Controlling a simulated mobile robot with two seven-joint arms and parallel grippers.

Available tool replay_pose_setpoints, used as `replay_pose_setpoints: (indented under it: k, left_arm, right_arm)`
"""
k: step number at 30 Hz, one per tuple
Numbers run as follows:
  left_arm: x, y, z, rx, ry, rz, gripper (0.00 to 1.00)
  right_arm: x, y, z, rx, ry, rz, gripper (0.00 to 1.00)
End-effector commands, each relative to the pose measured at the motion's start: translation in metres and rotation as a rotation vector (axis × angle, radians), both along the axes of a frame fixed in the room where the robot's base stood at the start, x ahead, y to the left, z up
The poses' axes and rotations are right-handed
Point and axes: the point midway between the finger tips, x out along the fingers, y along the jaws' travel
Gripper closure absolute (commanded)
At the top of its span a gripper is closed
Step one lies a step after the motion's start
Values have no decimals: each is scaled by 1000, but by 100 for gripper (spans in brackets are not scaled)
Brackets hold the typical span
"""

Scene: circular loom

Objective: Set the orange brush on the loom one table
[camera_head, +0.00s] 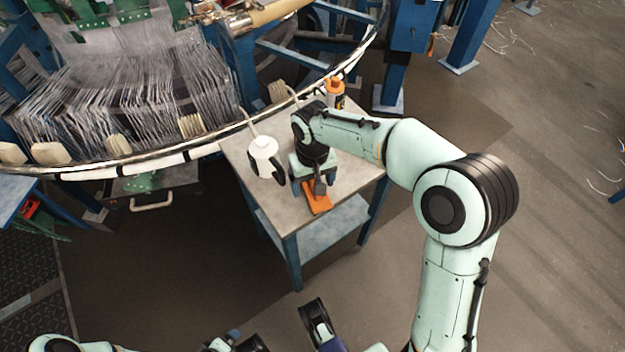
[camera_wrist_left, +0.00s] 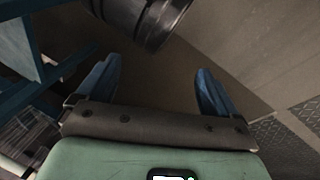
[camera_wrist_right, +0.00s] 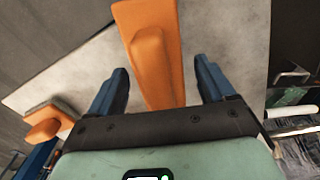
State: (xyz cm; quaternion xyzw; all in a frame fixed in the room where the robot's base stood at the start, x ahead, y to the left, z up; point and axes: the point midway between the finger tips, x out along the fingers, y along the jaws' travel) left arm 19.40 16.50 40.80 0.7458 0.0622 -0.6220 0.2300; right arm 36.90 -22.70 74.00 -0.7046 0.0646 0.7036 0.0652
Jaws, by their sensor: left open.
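The orange brush (camera_head: 317,197) lies near the front edge of the grey-topped table (camera_head: 345,197) beside the circular loom. My right gripper (camera_head: 317,184) is directly over it, pointing down. In the right wrist view the brush (camera_wrist_right: 152,60) runs between the two blue fingers of my right gripper (camera_wrist_right: 161,66), with a gap visible on both sides, so the fingers are open. Whether they reach down to brush height is unclear. My left gripper (camera_wrist_left: 160,68) is open and empty over the floor, away from the table.
A white bottle (camera_head: 262,158) with a black handle stands left of my right gripper. An orange-topped item (camera_head: 335,90) is at the table's far edge. The loom's curved rim (camera_head: 200,150) passes over the table's back side. Floor to the right is open.

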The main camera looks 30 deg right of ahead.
Motion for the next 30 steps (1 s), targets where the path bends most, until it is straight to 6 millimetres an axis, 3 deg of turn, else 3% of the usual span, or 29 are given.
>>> replay_pose_setpoints:
  k: [8, 21, 30]
  left_arm:
    - [8, 4, 2, 11, -23, 8, 7]
    - [-41, -21, 38, -53, 104, -45, 7]
    - [-57, -28, 49, -74, 149, -63, 7]
  right_arm:
    - [0, 0, 2, 0, 0, 0, 18]
    - [0, 0, 101, 0, -4, 0, 18]
    - [0, 0, 133, 0, 0, 0, 18]
